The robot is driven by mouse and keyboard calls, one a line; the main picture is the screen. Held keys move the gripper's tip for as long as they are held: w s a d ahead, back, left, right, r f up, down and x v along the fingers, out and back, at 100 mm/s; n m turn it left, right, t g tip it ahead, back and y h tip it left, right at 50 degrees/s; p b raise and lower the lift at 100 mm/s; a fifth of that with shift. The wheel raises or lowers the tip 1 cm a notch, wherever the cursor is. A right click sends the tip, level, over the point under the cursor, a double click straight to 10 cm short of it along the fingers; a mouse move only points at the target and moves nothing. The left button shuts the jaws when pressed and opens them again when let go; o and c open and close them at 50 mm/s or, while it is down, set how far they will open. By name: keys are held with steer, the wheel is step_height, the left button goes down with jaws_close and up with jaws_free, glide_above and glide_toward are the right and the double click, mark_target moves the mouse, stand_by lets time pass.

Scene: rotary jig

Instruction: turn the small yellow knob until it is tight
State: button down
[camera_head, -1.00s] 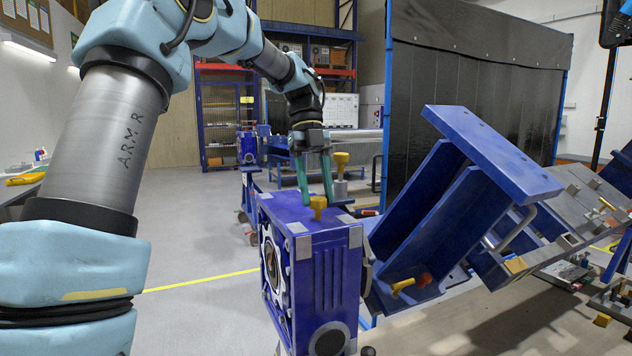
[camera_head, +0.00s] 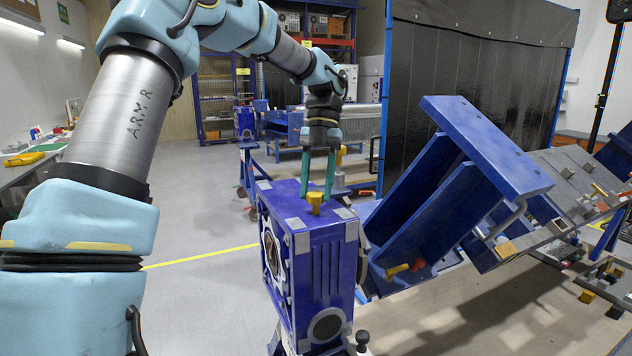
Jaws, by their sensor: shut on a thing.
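The small yellow knob (camera_head: 315,198) stands on top of the blue gearbox-like housing (camera_head: 327,262), near its middle. My gripper (camera_head: 316,194) points down from above, with its green fingers on either side of the knob, shut on it. The lower part of the knob shows below the fingertips. A larger yellow knob (camera_head: 341,154) on a grey cylinder (camera_head: 339,178) shows behind my gripper and is partly hidden by it.
A black curtain screen (camera_head: 480,90) stands behind. Open grey floor (camera_head: 200,290) lies to the left.

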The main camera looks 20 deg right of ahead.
stand_by(0.4)
steer(key=shift+c, duration=1.7)
jaws_free()
steer(key=b+v, duration=0.1)
steer(key=v, duration=0.9)
steer(key=shift+r+b, duration=0.3)
steer(key=shift+r, duration=0.05)
steer(key=shift+w+d, duration=0.1)
